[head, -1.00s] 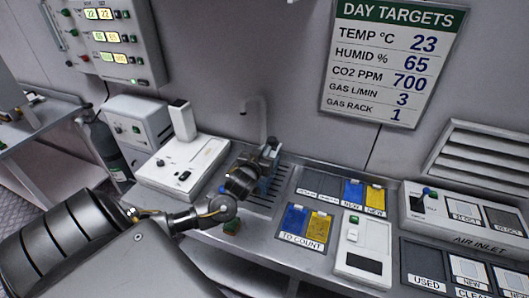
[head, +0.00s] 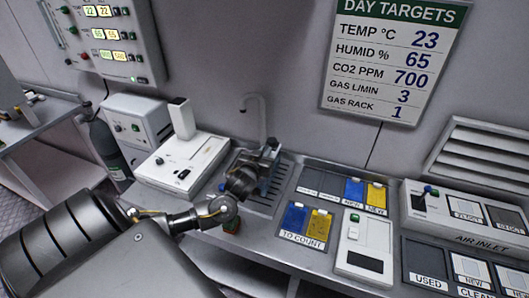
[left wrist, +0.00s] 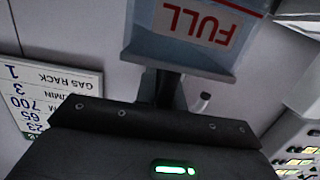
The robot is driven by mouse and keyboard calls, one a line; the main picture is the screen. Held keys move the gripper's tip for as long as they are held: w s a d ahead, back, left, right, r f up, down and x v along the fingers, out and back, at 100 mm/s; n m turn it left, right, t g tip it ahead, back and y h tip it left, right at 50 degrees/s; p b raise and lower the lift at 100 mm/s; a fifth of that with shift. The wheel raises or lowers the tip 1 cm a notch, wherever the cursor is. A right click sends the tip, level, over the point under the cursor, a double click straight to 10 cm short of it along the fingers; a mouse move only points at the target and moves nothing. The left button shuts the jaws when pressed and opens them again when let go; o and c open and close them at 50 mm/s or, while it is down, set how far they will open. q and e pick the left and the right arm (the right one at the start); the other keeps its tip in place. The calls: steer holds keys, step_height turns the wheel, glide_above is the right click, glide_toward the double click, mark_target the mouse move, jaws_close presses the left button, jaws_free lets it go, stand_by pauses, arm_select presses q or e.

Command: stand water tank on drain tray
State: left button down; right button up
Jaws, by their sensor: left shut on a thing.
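The water tank with a red-on-white FULL label shows in the left wrist view (left wrist: 185,45), where the label reads upside down. My left gripper (head: 269,157) is shut on the tank; its dark jaws meet the tank's edge in the left wrist view (left wrist: 165,88). My right gripper is out of view.
A curved tap (head: 263,110) rises behind the tray. A white instrument (head: 190,165) stands close on the left. The TO COUNT holder (head: 304,222) with blue and yellow cards lies right of the tray, with a white device (head: 363,250) beyond it.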

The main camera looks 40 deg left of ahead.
arm_select(q)
steer(key=shift+f, duration=0.1)
steer(key=c, duration=1.4)
jaws_free()
steer(key=shift+s+f, duration=0.1)
steer(key=shift+f, duration=0.05)
steer(key=b+v, duration=0.2)
steer(key=v, duration=0.8)
steer(key=shift+s+d, duration=0.15)
steer(key=shift+s, duration=0.15)
